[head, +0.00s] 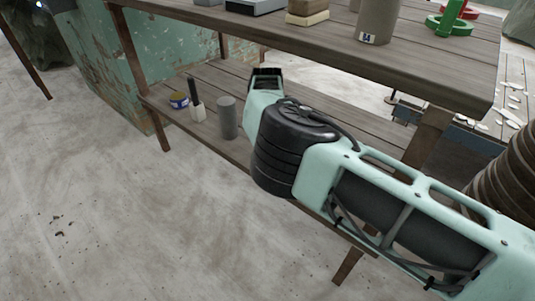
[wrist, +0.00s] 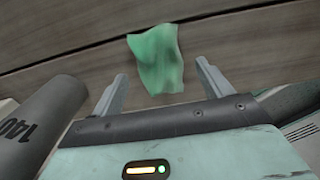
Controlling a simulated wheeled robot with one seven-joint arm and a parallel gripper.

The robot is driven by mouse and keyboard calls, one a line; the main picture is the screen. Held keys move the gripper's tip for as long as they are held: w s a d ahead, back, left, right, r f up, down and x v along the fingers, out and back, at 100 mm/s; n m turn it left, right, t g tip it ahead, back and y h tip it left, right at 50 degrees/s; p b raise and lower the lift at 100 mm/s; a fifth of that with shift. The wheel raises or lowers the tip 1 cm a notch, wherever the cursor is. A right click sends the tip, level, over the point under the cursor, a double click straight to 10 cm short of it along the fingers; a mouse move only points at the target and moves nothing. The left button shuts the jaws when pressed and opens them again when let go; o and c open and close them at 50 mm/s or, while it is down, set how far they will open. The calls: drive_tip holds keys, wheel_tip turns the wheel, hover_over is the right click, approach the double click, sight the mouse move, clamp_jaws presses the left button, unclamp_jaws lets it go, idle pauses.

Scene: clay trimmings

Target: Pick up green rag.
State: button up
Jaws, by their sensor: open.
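The green rag (wrist: 156,60) lies crumpled on the wooden boards in the wrist view, just ahead of my gripper and between the lines of its fingers. My gripper (wrist: 161,72) is open and empty, with one finger on each side of the rag's lower part. I cannot tell whether the fingers touch the rag. In the head view my arm reaches to the lower shelf (head: 215,75) of a wooden table, and the rag and fingertips are hidden there.
A grey cylinder (head: 228,118) stands on the lower shelf left of my arm; a cylinder marked 140 (wrist: 35,120) is close at left in the wrist view. The tabletop (head: 330,35) overhangs the shelf.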

drive_tip(key=shift+f, duration=0.95)
drive_tip(key=shift+c, duration=0.4)
drive_tip(key=c, duration=1)
drive_tip(key=shift+r, duration=0.15)
wheel_tip(320, 180, up, 3)
drive_tip(key=shift+r+p, duration=0.15)
drive_tip(key=shift+p, duration=0.9)
drive_tip(key=shift+s+d+r, duration=0.15)
drive_tip(key=shift+d+r, duration=0.05)
drive_tip(key=shift+r, duration=0.05)
drive_tip(key=s+d+p, duration=0.2)
drive_tip(key=s+d, duration=0.1)
drive_tip(key=d, duration=0.1)
drive_tip(key=s+d+p, duration=0.2)
drive_tip(key=s+d, duration=0.1)
drive_tip(key=d, duration=0.1)
drive_tip(key=s+d+p, duration=0.2)
drive_tip(key=s+d, duration=0.2)
drive_tip(key=shift+d+f, duration=0.15)
drive_tip(key=shift+d, duration=0.15)
drive_tip(key=shift+s+d+f, duration=0.1)
drive_tip(key=shift+s+d, duration=0.3)
drive_tip(key=shift+d, duration=0.2)
